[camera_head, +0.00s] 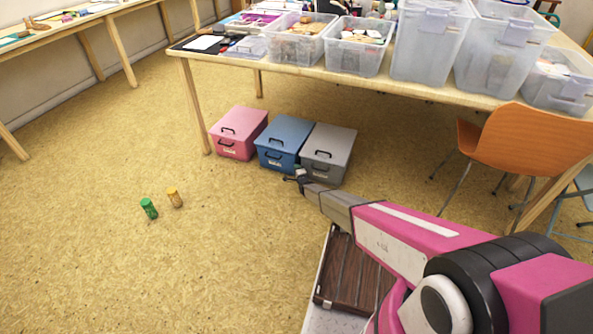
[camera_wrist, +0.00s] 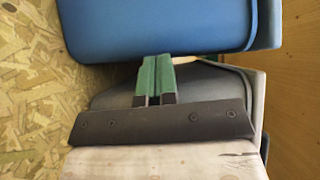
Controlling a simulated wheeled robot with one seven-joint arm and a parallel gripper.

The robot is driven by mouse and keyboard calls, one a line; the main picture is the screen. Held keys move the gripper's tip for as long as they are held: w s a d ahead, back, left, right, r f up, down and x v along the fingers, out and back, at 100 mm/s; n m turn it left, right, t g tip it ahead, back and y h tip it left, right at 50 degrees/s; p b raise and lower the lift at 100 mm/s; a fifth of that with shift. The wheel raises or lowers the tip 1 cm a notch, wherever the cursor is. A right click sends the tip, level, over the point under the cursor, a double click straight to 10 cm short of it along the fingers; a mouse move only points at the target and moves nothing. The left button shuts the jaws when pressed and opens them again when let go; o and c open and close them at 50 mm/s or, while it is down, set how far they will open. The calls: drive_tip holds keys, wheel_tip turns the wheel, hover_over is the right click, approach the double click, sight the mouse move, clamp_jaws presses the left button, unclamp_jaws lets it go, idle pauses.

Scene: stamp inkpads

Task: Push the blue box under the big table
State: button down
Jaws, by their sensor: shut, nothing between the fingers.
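The blue box (camera_head: 284,142) is a lidded box with a black handle on its lid and another on its front. It stands on the floor between a pink box and a grey box, near the front edge of the big table (camera_head: 420,92). My gripper (camera_head: 292,179) is low in front of the blue and grey boxes. In the wrist view its green fingers (camera_wrist: 156,62) are shut and empty. They point at the blue box (camera_wrist: 150,25), right at its edge; I cannot tell whether they touch. The grey box (camera_wrist: 120,88) is partly hidden behind my gripper.
The pink box (camera_head: 238,132) stands left of the blue one, the grey box (camera_head: 328,152) right. An orange chair (camera_head: 530,148) is at the right. Clear bins (camera_head: 430,45) crowd the tabletop.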

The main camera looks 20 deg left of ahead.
drive_tip(key=a, duration=0.3)
drive_tip(key=shift+w, duration=0.35)
drive_tip(key=shift+s, duration=0.1)
